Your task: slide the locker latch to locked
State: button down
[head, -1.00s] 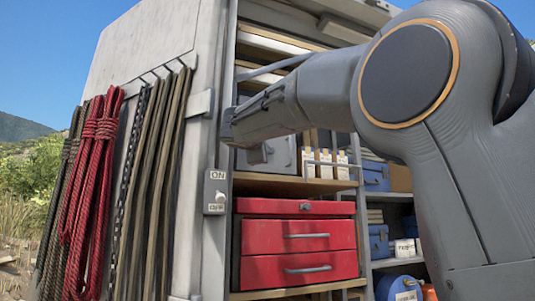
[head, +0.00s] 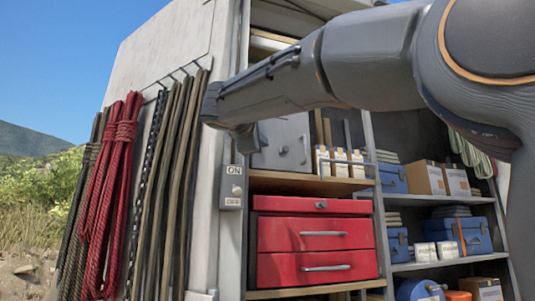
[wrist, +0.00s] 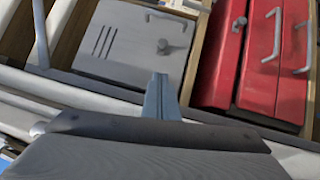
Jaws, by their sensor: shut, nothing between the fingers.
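The grey locker (wrist: 125,45) shows in the wrist view with vent slots, a bar handle and a round latch knob (wrist: 164,46) on its door. In the head view the locker (head: 290,132) sits on a wooden shelf above the red drawers, partly hidden behind my arm. My gripper (wrist: 161,80) is shut and empty. Its fingertips are in front of the locker door's lower edge in the wrist view, apart from the knob. In the head view the gripper (head: 246,138) is left of the locker, near the cabinet's side post. The latch's exact setting cannot be told.
A red drawer chest (head: 315,240) stands below the locker; its handles stick out. An ON/OFF switch (head: 231,188) is on the left post. Red rope (head: 105,190) and straps hang on the outer wall. Blue boxes and cartons (head: 426,178) fill the right shelves.

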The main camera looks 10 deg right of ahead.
jog(key=shift+b+v, duration=0.35)
jog(key=shift+v, duration=1.1)
jog(key=shift+s+d, duration=0.1)
